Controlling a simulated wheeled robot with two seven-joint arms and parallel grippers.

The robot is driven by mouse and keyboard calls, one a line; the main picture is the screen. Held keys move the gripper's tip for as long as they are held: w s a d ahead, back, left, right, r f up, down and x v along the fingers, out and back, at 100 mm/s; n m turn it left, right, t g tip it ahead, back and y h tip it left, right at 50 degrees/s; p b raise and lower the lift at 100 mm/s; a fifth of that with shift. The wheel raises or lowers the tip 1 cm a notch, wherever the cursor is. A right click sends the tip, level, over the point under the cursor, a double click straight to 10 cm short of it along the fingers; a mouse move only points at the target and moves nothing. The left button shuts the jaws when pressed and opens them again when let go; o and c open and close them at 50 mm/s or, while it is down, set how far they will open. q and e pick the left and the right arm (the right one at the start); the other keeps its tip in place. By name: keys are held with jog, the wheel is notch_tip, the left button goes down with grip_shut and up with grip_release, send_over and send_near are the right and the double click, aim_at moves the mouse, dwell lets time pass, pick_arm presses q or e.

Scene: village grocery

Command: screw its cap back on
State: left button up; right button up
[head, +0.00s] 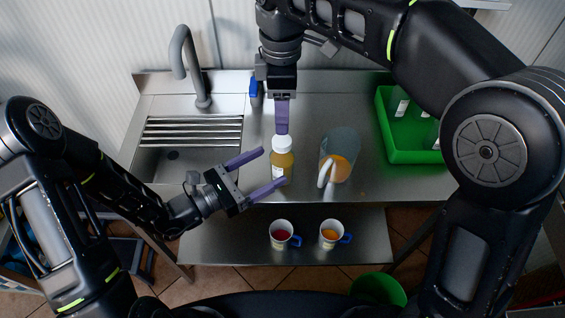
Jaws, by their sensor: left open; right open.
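A small bottle (283,167) with yellow-orange contents stands upright on the steel counter. A white cap (282,143) sits at its top; I cannot tell how tightly it is on. My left gripper (274,167) is open and comes in from the left, with its two purple fingers pointing at the bottle, one on the far side and one on the near side. My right gripper (282,132) points down over the bottle, its tips close to the cap. Its fingers overlap in this view, so the gap between them is hidden; it is open.
A clear jug (341,141) with orange contents stands right of the bottle. A green crate (411,157) holds bottles at the right. The sink (170,170) and tap (187,62) are left. A blue item (254,88) stands behind. Two mugs (280,240) (329,241) are on the lower shelf.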

aim_at(291, 155)
pick_arm(q)
jog(key=shift+x, duration=3.85)
grip_shut()
